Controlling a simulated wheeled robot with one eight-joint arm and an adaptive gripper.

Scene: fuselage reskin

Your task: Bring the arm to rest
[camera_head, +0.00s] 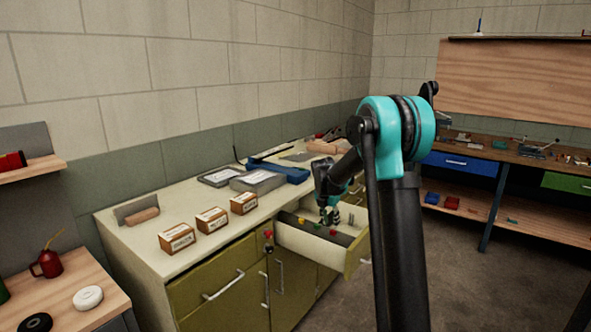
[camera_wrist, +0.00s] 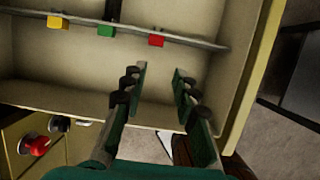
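My gripper (camera_head: 329,214) is at the end of my raised arm, over the open drawer (camera_head: 299,243) of the olive cabinet. In the wrist view my gripper (camera_wrist: 158,92) has its two fingers apart with nothing between them, and the drawer (camera_wrist: 60,90) lies beneath and ahead. A rail in the drawer carries a yellow block (camera_wrist: 58,22), a green block (camera_wrist: 106,30) and a red block (camera_wrist: 156,40). The fingertips are apart from the red block in the picture. Whether the fingers touch the drawer wall I cannot tell.
The counter (camera_head: 150,245) holds several labelled boxes (camera_head: 211,220), grey cases (camera_head: 257,181) and a blue tray (camera_head: 285,172). A red knob (camera_wrist: 38,146) shows on the cabinet front. A bench with a blue drawer (camera_head: 460,162) stands at right. The floor (camera_head: 460,260) between is clear.

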